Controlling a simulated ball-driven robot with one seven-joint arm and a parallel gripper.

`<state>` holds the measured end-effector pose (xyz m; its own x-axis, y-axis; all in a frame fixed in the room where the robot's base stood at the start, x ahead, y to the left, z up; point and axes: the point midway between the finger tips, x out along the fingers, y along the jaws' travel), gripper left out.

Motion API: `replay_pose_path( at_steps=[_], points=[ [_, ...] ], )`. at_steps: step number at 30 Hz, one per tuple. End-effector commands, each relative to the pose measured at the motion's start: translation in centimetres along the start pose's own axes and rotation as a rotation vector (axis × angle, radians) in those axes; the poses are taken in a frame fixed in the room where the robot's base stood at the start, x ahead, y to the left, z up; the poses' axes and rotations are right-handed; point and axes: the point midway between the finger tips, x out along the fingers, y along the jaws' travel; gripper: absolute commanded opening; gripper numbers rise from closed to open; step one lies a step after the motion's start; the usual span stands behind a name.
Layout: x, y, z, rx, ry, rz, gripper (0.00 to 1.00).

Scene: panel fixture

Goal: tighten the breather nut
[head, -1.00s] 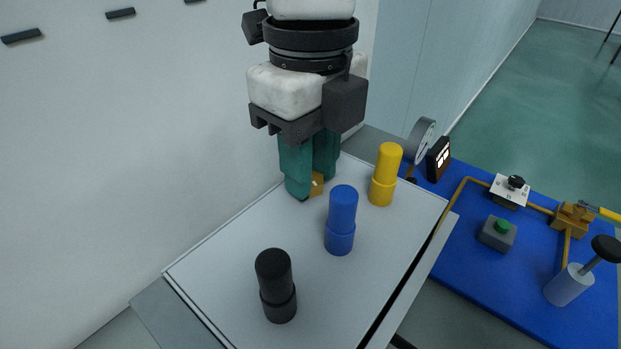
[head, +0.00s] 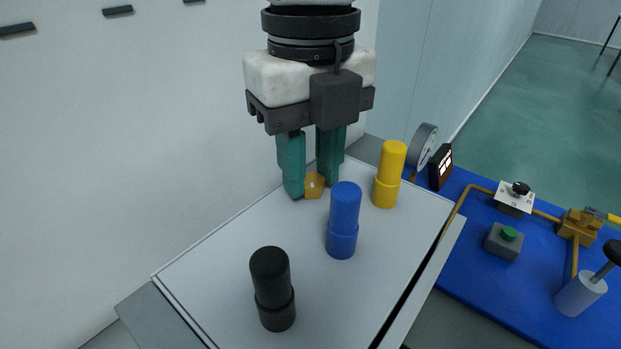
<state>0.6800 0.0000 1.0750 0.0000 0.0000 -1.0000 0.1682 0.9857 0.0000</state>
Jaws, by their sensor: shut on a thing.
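The breather nut is a small brass-coloured nut (head: 315,185) low on the far part of the light panel (head: 215,268). My gripper (head: 311,187) points down over it, with its two teal fingers on either side of the nut. The fingers are shut on the nut, one at its left and one at its right. The near face of the nut shows between the fingertips; its far side is hidden.
A blue cylinder (head: 343,220) stands close in front of the nut, a yellow one (head: 389,174) to its right, and a black one (head: 272,288) nearer. A blue board (head: 535,262) with a gauge (head: 422,147), pipes and a green button (head: 509,233) lies at right.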

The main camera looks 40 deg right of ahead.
Motion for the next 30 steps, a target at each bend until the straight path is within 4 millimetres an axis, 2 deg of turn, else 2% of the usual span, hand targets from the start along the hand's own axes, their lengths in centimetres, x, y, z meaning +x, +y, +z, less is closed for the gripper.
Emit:
replay_pose_path(
  at_steps=[8,21,30],
  points=[
    [0.07,-0.03,0.01,0.006,0.000,-0.001,0.00],
    [0.14,-0.05,0.03,0.268,-0.003,-0.002,0.00],
    [-0.04,-0.07,-0.01,0.302,-0.005,-0.003,0.00]
  ],
)
